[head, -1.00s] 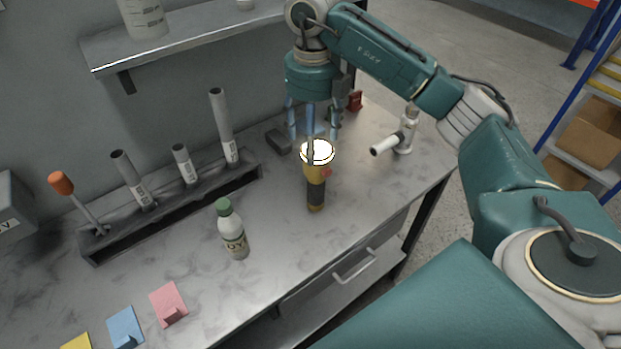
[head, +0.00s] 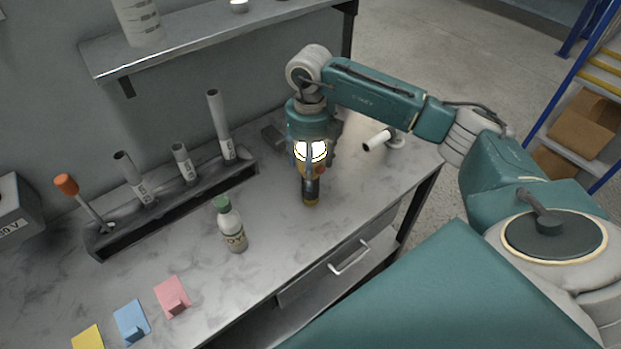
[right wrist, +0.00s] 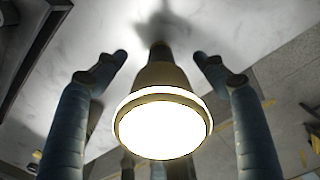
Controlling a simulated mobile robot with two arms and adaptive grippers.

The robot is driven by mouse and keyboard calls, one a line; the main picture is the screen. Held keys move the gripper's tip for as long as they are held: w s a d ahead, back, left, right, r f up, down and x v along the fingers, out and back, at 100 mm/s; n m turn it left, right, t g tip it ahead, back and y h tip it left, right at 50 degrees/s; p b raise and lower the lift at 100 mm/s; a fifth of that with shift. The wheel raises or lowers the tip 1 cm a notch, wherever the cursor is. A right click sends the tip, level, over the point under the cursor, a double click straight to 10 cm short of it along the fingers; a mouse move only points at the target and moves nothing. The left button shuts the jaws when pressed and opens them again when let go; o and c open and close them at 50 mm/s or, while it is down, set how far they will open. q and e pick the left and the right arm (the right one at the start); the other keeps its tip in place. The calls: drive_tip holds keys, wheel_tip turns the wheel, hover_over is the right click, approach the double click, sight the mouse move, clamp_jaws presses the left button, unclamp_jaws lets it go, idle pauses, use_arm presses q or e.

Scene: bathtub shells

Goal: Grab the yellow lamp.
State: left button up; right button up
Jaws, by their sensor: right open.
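The yellow lamp (head: 311,172) stands upright on the workbench with its lit white head on top. It also shows in the right wrist view (right wrist: 162,110), with the glowing face towards the camera and its body running down to the bench. My right gripper (head: 310,158) is above and around the lamp's head, pointing down. In the right wrist view the open fingers of the gripper (right wrist: 160,62) stand on both sides of the lamp with gaps between. My left gripper is not in view.
A white bottle with a green cap (head: 231,226) stands left of the lamp. A rack (head: 110,244) holds several tubes and an orange-handled tool. A white device (head: 378,140) stands right of the lamp. A shelf (head: 200,42) hangs behind.

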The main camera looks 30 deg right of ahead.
drive_tip(key=c, duration=1.7)
drive_tip(key=shift+c, duration=0.5)
drive_tip(key=shift+r, duration=0.2)
